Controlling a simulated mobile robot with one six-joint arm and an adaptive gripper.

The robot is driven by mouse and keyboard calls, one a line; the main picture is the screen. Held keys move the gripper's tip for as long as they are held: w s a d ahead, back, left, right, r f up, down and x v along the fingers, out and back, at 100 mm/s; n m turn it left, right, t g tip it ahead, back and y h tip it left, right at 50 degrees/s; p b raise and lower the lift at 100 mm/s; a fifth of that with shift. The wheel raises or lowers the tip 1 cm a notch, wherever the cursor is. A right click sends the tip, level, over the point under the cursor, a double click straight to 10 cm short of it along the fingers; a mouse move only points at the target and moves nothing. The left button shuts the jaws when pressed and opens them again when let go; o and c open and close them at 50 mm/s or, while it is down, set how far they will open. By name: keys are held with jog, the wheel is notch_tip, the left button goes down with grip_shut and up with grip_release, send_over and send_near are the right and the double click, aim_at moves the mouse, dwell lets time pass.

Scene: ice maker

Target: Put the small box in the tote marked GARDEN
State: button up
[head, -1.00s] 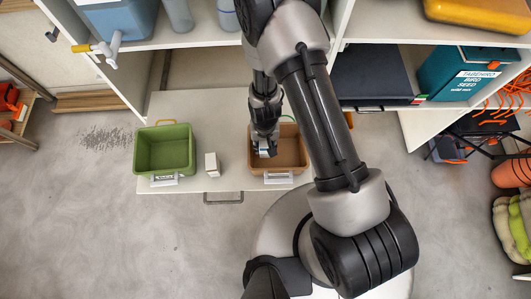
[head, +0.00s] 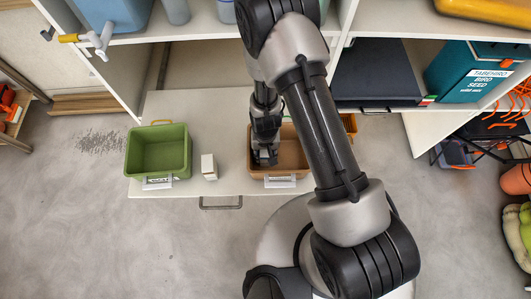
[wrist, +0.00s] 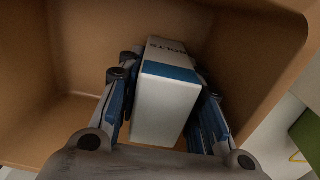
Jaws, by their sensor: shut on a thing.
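My gripper (head: 264,157) is inside the brown tote (head: 303,171) in the head view. In the wrist view my gripper (wrist: 165,110) is shut on a white box with a blue band (wrist: 164,104), with one finger along each side. The green tote (head: 158,170) stands at the left. Both totes have white front labels, too small to read here. A second small white box (head: 209,167) stands upright between the totes.
The totes stand on a pale pulled-out drawer or shelf with a grey handle (head: 221,203). Shelves with a blue container (head: 116,13) and a teal bird seed box (head: 468,74) rise behind. Floor at the front left is clear.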

jog(key=shift+f, duration=0.15)
jog(key=o, duration=0.9)
